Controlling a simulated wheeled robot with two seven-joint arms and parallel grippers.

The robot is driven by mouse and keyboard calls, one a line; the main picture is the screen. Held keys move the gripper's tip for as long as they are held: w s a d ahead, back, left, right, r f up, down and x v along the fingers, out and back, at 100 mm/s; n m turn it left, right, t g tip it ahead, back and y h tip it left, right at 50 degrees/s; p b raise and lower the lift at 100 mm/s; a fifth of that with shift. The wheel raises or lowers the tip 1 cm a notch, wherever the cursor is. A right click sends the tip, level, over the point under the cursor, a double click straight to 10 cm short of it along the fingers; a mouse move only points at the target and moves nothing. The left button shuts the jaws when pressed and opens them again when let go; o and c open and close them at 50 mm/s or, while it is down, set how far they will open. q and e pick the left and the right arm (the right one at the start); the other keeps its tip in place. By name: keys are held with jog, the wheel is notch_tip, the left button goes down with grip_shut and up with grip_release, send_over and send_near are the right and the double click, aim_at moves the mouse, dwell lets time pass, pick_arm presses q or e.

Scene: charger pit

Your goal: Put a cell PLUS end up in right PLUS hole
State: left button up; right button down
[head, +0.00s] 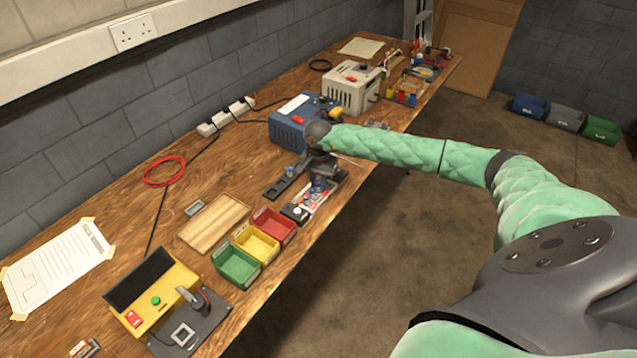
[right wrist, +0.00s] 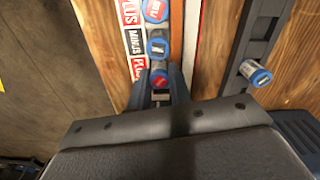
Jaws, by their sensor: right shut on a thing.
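My right gripper (right wrist: 159,88) is shut on a cell (right wrist: 159,79) with a red top face, which sits between its two dark fingers. The cell is level with the lower PLUS label (right wrist: 140,66) on the white charger (right wrist: 194,30). I cannot tell how deep it sits. Two more blue-rimmed cells stand in line with it, one beside the MINUS label (right wrist: 157,46) and one beside the far PLUS label (right wrist: 155,10). In the head view my right gripper (head: 322,172) is over the charger (head: 308,207) and hides part of it. My left gripper is out of view.
A dark cell rack (head: 274,189) lies beside the charger, with a blue-rimmed cell (right wrist: 257,74) at it. Red (head: 273,226), yellow (head: 257,245) and green (head: 238,265) bins stand nearby. A blue box (head: 290,125) is behind my gripper. The wooden bench edge is close.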

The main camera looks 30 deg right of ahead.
jog(key=shift+f+b, duration=0.25)
jog(key=shift+b, duration=0.2)
dwell(1.0)
jog(key=c, duration=1.2)
grip_release()
jog(key=shift+r, duration=0.2)
jog(key=shift+r+p, duration=0.6)
jog(key=shift+r, duration=2.75)
